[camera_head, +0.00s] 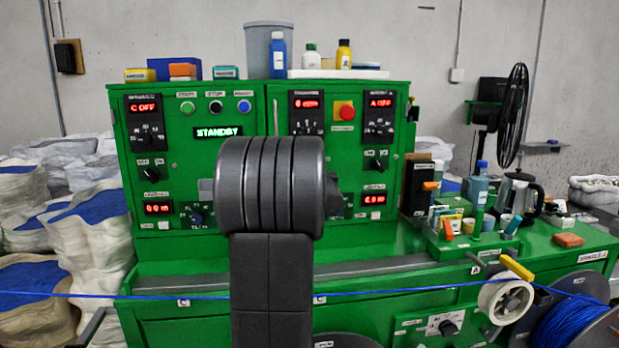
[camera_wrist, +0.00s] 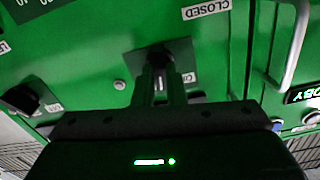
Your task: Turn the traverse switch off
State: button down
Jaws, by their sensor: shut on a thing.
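A black switch knob (camera_wrist: 156,58) on a square plate of the green panel is in the wrist view, at the upper middle. My gripper (camera_wrist: 158,88) reaches up to it, its two narrow fingers shut on the knob. The fingers hide much of the knob, so I cannot tell which way it points. A label reading CLOSED (camera_wrist: 207,8) is near the plate; a smaller label beside it is partly covered. I cannot read a traverse label. In the head view my own arm hides the gripper and this knob.
A second black knob (camera_wrist: 24,98) and a pale door handle (camera_wrist: 293,48) flank the held knob. The green cabinet (camera_head: 218,152) carries a STANDBY display (camera_head: 218,132) and a red stop button (camera_head: 345,111). A blue cable (camera_head: 420,289) runs across the front.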

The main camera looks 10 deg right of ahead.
jog(key=shift+f+n+b, duration=0.1)
jog(key=shift+n+b, duration=1.75)
jog(key=shift+n, duration=2.25)
jog(key=c, duration=1.5)
grip_release()
jog(key=s, duration=1.4)
jog(key=shift+a, duration=0.1)
